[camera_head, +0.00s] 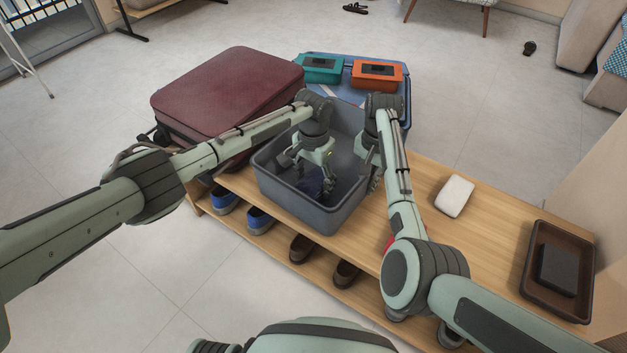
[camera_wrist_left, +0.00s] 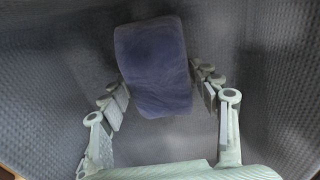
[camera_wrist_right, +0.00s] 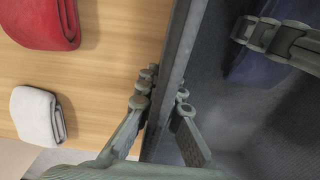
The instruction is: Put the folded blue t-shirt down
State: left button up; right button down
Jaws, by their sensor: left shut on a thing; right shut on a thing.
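The folded blue t-shirt (camera_head: 313,183) is inside the grey bin (camera_head: 298,206). In the left wrist view the t-shirt (camera_wrist_left: 153,65) is a dark blue folded pad between the fingers. My left gripper (camera_head: 316,177) reaches down into the bin and is shut on the t-shirt. Whether the t-shirt touches the bin floor is hard to tell. My right gripper (camera_head: 373,168) is shut on the bin's right wall, with one finger on each side of the rim, as the right wrist view (camera_wrist_right: 165,88) shows.
The bin stands on a wooden bench (camera_head: 500,222) with shoes (camera_head: 262,220) beneath. A maroon suitcase (camera_head: 225,90) is behind left. A blue case (camera_head: 345,88) with a teal box (camera_head: 320,69) and an orange box (camera_head: 377,75) lies behind. A white cloth (camera_head: 455,196), red cloth (camera_wrist_right: 42,22) and brown tray (camera_head: 537,300) are right.

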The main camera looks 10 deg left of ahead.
aim_at(314, 179)
pick_arm(q)
jog(key=shift+f, duration=0.1)
pick_arm(e)
jog(key=shift+s+d+f, duration=0.1)
pick_arm(q)
jog(key=o, duration=1.2)
jog(key=shift+o, duration=0.2)
notch_tip(314, 179, up, 12)
pick_arm(e)
jog(key=c, duration=1.6)
grip_release()
